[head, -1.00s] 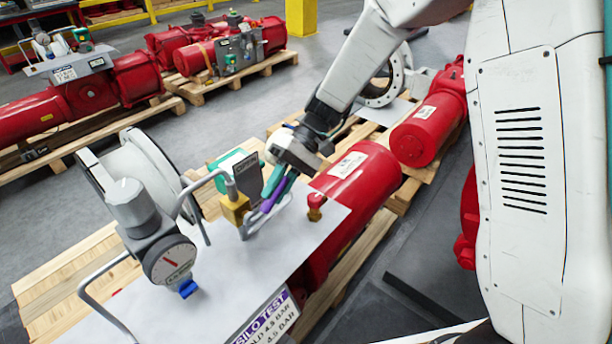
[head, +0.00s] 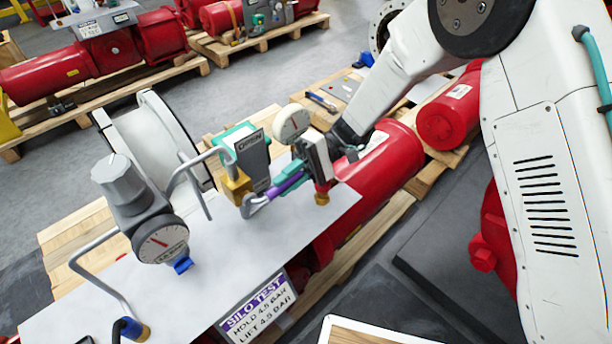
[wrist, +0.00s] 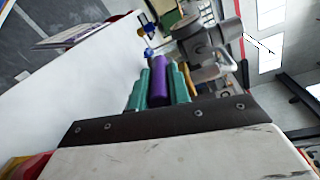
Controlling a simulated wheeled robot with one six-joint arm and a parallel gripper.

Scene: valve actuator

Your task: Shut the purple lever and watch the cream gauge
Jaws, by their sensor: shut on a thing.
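The purple lever (head: 286,186) is on a bent metal rod at the brass valve (head: 237,187) on the white panel, and it points right. My gripper (head: 290,177) is shut on it, with teal fingers on either side. In the wrist view, the purple lever (wrist: 158,80) lies between the teal fingers (wrist: 160,88). My wrist hides part of the panel's right end.
Bent grey pipes (head: 92,238) rise at the left. A purple and white sign (head: 257,308) hangs on the panel's front edge. Red actuators on pallets (head: 100,60) stand behind, across open floor.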

